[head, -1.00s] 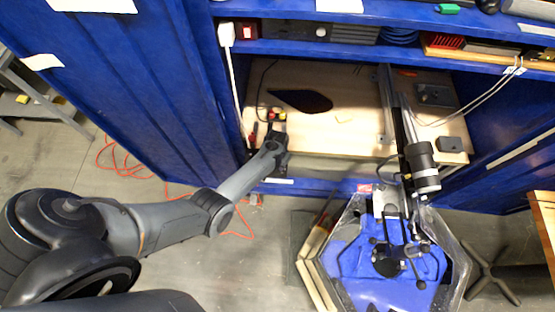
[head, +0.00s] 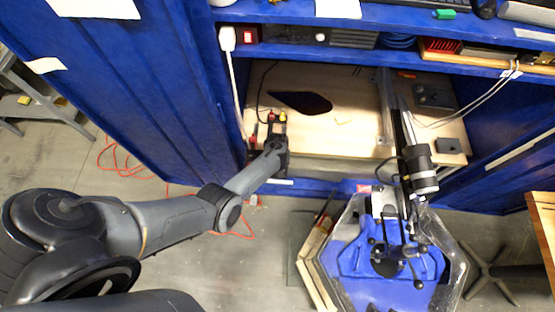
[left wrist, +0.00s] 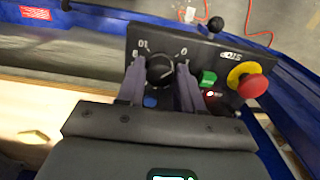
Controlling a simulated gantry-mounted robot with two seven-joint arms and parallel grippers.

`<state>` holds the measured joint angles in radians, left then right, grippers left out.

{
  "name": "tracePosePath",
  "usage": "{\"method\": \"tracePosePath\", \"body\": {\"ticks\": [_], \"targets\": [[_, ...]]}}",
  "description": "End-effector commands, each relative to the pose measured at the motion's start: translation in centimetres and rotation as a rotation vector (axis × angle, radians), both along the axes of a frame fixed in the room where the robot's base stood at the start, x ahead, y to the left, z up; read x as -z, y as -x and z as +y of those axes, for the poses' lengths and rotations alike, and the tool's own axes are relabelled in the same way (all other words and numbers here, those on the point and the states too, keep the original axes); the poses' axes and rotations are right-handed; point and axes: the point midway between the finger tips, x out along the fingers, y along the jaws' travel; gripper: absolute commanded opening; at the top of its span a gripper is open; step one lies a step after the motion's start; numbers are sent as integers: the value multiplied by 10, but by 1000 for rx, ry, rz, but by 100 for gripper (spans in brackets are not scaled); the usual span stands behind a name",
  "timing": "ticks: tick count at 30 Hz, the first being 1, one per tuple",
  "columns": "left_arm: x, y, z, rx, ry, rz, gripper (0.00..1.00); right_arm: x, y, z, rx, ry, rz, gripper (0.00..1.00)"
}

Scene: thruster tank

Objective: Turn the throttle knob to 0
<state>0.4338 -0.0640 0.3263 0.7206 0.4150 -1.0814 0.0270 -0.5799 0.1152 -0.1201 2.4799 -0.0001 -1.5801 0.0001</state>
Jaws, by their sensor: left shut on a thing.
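The black throttle knob (left wrist: 160,71) sits on a dark control panel (left wrist: 207,54) in the left wrist view, with a printed scale around it that includes 0 and 10. My left gripper (left wrist: 160,82) has one finger on each side of the knob and is shut on it. I cannot clearly read where the knob points. In the head view my left gripper (head: 278,143) is at the panel (head: 278,120) on the bench's left side, and the knob is too small to make out. My right gripper is not in view.
A red mushroom button (left wrist: 252,86) on a yellow base, a green button (left wrist: 208,77) and a black ball-topped lever (left wrist: 216,24) are right of the knob. The hexagonal tank (head: 390,265) stands in front of the bench, right of my arm. Blue cabinet walls flank the bench.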

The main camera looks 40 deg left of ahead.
Motion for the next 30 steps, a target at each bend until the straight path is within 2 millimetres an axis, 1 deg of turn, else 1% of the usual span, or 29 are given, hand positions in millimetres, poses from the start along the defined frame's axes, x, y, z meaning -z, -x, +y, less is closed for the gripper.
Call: {"method": "tracePosePath", "body": {"ticks": [11,12,16,25,28,30], "targets": [[1,1,0,-6,0,1,6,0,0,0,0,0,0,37],[1,1,0,-6,0,1,42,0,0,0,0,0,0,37],[1,1,0,-5,0,1,62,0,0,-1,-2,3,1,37],[-1,0,0,-4,0,0,62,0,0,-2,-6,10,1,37],[-7,0,0,-5,-1,1,62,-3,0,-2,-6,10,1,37],[-14,0,0,-5,-1,-1,62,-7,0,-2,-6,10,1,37]]}}
